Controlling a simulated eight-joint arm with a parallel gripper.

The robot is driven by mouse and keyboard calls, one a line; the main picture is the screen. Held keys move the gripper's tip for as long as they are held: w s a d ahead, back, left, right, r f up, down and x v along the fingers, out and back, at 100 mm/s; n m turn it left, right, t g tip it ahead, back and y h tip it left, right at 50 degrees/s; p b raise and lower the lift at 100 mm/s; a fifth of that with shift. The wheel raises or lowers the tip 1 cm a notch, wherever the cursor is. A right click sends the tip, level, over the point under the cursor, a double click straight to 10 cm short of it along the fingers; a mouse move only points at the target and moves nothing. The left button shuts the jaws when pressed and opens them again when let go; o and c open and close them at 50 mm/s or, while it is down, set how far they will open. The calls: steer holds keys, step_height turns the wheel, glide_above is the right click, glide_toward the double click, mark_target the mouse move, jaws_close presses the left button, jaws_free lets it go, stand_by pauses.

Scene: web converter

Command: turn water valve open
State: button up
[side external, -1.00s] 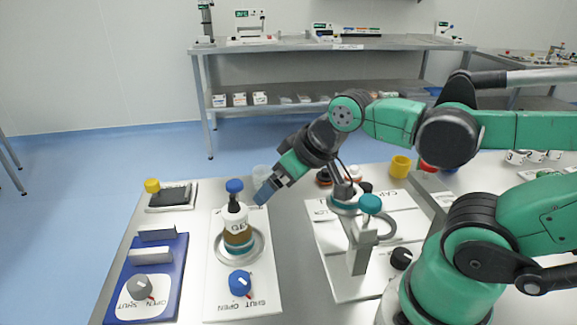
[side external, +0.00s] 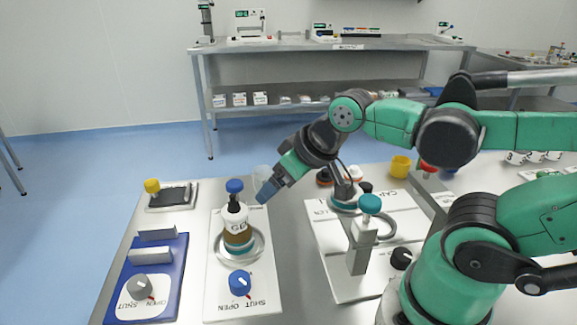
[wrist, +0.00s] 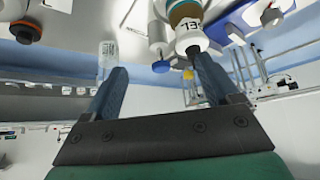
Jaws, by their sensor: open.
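Two rotary knobs marked OPEN and SHUT stand at the front left in the side view: a blue knob (side external: 240,283) on a white plate and a grey knob (side external: 139,287) on a blue base. I cannot tell which is the water valve. A bottle (side external: 236,226) with a blue top stands behind the blue knob; it also shows in the wrist view (wrist: 188,36). My gripper (side external: 263,196) is open, tilted down, right of the bottle's top and well behind both knobs. In the wrist view its two fingers (wrist: 155,66) are apart with nothing held between them.
A clear beaker (side external: 262,177) stands behind my gripper. A white board (side external: 343,286) with a teal-topped post (side external: 370,204) lies to the right. A yellow cup (side external: 400,166) is farther back. A yellow-knobbed black plate (side external: 172,195) lies far left. Bare bench separates the two nearer white plates.

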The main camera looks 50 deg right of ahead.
steer(key=r, duration=0.1)
step_height(320, 180, up, 4)
steer(key=n+g, duration=0.7)
steer(key=n, duration=0.5)
glide_above(238, 277)
step_height(238, 277, down, 11)
steer(key=shift+r, duration=0.1)
steer(key=shift+f, duration=2.9)
jaws_close()
